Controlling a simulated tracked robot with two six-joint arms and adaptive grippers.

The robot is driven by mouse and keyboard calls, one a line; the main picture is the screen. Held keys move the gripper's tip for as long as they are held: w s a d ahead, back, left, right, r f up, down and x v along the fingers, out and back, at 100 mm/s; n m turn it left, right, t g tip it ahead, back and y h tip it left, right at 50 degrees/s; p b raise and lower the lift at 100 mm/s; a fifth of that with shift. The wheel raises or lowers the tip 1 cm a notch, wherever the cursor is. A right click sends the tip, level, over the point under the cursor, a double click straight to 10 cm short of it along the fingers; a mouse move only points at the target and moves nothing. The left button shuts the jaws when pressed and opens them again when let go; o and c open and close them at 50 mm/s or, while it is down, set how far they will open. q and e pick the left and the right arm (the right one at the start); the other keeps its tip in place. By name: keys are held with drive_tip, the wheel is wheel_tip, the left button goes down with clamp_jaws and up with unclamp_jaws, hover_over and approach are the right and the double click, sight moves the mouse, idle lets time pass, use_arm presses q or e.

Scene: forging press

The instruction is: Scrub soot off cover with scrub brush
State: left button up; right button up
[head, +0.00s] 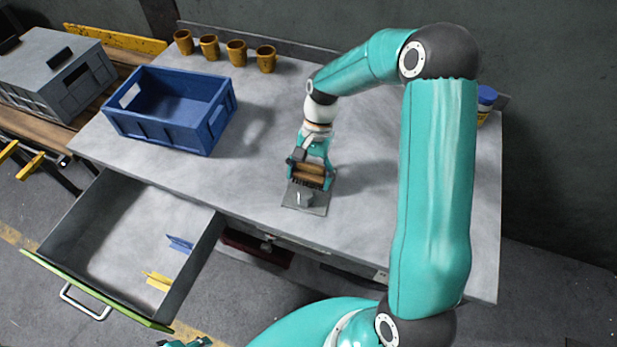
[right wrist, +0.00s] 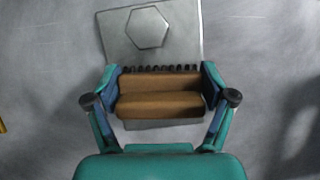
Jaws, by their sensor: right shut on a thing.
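The scrub brush (head: 309,173) has a brown wooden body and dark bristles. My right gripper (head: 311,177) is shut on it, with one finger at each end of the wood; the brush also shows in the right wrist view (right wrist: 160,94). The cover (head: 303,198) is a grey square plate with a raised hexagonal boss, lying flat on the table; it also shows in the right wrist view (right wrist: 185,45). The brush is over the cover's far part, beside the boss. I cannot tell whether the bristles touch. No clear soot shows. My left gripper (head: 186,343) is barely in view at the bottom edge.
A blue crate (head: 180,137) stands left on the grey table (head: 240,185), with several brown cups (head: 237,52) behind it. An open drawer (head: 95,300) at front left holds blue and yellow pieces. A blue-capped container (head: 486,100) stands at back right.

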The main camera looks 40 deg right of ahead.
drive_tip(key=shift+w+d+f, duration=0.1)
drive_tip(key=shift+w+d, duration=0.45)
drive_tip(key=shift+d, duration=0.3)
drive_tip(key=shift+w+d+p, duration=0.35)
drive_tip(key=shift+w+d, duration=0.1)
drive_tip(key=shift+d, duration=0.2)
drive_tip(key=shift+w+d+p, duration=0.3)
drive_tip(key=shift+w+d, duration=0.1)
drive_tip(key=shift+d, duration=0.6)
